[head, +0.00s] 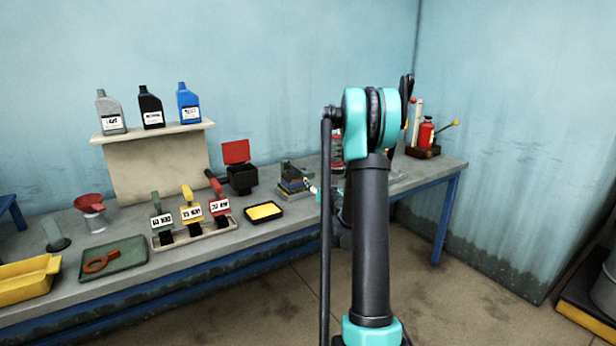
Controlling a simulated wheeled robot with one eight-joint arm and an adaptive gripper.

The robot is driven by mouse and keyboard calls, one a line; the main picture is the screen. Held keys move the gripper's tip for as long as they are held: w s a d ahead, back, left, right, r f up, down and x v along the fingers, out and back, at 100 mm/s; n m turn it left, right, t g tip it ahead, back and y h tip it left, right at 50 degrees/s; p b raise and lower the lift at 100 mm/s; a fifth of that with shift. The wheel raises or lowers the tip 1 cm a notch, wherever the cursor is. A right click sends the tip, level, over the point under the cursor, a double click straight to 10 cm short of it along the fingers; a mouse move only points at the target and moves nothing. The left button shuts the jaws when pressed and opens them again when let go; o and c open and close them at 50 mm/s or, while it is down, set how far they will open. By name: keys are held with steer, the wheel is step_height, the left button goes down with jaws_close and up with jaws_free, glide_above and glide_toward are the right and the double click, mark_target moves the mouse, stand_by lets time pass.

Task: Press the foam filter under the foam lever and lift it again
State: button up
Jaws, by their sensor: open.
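A small press-like stand (286,171) stands on the bench left of my arm, with blue and yellowish layers low in it. A short handle with a pale knob (310,185) sticks out on its right; it looks like the foam lever. I cannot tell whether the foam filter is in the stand. A yellow foam-like pad (264,211) lies in a black tray just left of it. My gripper (319,194) is mostly hidden behind my upright arm; only a small teal part shows beside the knob. I cannot tell whether it touches the knob.
Green, yellow and red labelled levers (191,212) stand in a rack. A green tray (128,256) with an orange ring tool, a red funnel (90,202) and a yellow bin (28,280) are left. A red bottle (426,134) stands at the bench's right end. Three bottles line the shelf (160,133).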

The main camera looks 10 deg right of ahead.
mark_target(310, 176)
steer(key=w, duration=0.5)
steer(key=w+a, duration=0.1)
steer(key=w, duration=0.2)
steer(key=shift+w, duration=0.3)
steer(key=shift+c, duration=0.4)
jaws_close()
